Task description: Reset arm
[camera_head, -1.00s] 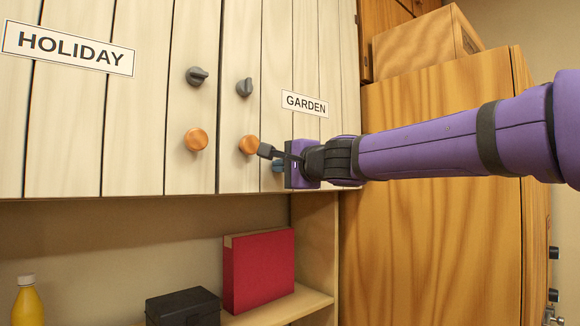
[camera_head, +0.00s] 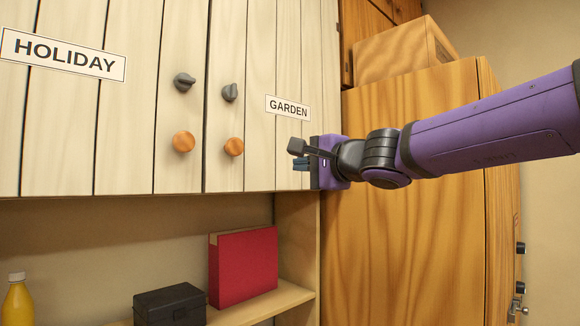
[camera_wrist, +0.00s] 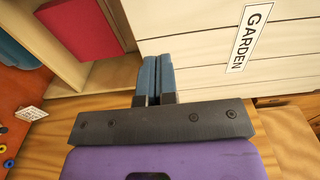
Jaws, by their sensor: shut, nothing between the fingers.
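My gripper (camera_head: 299,164) is in front of the lower right part of the white plank cabinet (camera_head: 270,60), below the GARDEN label (camera_head: 288,107). Its fingers point left, and it stands right of the orange knob (camera_head: 234,147), apart from it. In the wrist view my gripper (camera_wrist: 154,77) shows its two blue-grey fingers together with nothing between them. The GARDEN label (camera_wrist: 249,37) is at the upper right there. Both cabinet doors look shut.
Below are a red binder (camera_head: 243,266), a black box (camera_head: 170,305) and a yellow bottle (camera_head: 18,302). A tall wooden cabinet (camera_head: 410,240) stands behind my arm.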

